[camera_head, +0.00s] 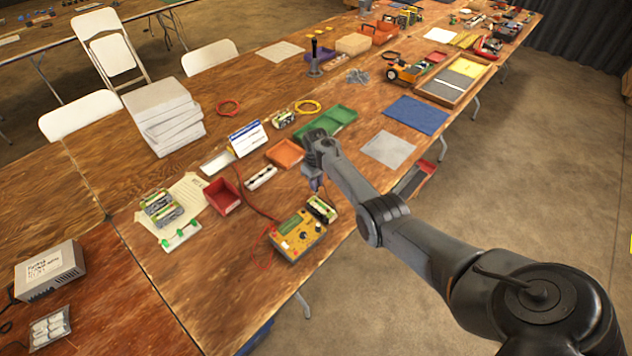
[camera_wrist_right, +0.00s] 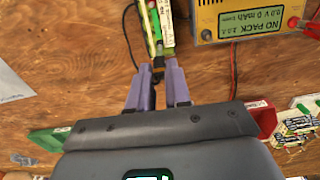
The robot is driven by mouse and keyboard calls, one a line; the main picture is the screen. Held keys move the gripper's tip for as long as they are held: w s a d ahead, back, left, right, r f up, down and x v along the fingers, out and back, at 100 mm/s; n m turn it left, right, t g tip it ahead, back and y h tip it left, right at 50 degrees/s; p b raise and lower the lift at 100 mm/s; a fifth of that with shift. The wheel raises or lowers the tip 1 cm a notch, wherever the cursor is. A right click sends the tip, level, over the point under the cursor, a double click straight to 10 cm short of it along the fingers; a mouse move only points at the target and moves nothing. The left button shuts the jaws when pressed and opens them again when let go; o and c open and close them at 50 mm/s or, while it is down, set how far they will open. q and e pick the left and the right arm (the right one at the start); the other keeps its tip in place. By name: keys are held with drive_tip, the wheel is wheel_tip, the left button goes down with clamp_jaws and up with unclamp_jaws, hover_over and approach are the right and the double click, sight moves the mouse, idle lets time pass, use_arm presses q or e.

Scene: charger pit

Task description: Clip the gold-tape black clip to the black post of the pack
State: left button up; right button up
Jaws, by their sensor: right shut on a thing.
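The battery pack (camera_head: 321,209), with green and white cells, lies beside the yellow charger (camera_head: 297,235). In the right wrist view the pack (camera_wrist_right: 158,22) is at top centre, just beyond my fingertips. My right gripper (camera_head: 317,188) is low over the near end of the pack. In the wrist view its purple fingers (camera_wrist_right: 157,78) are nearly together, shut on a small dark clip (camera_wrist_right: 158,62), mostly hidden between them. A black lead curves up left of the pack. I cannot make out the gold tape, or whether the clip touches the black post. My left gripper is not in view.
The charger (camera_wrist_right: 250,22) reads "NO PACK" in the wrist view, with a red clip (camera_wrist_right: 310,27) at its right. A red bin (camera_head: 221,196), orange tray (camera_head: 285,153) and green tray (camera_head: 325,122) stand nearby. The table's near edge is close to the charger.

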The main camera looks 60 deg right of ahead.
drive_tip(key=shift+f+b, duration=1.1)
drive_tip(key=shift+f, duration=0.45)
drive_tip(key=shift+f, duration=0.2)
idle(0.6)
idle(0.6)
drive_tip(key=o, duration=0.9)
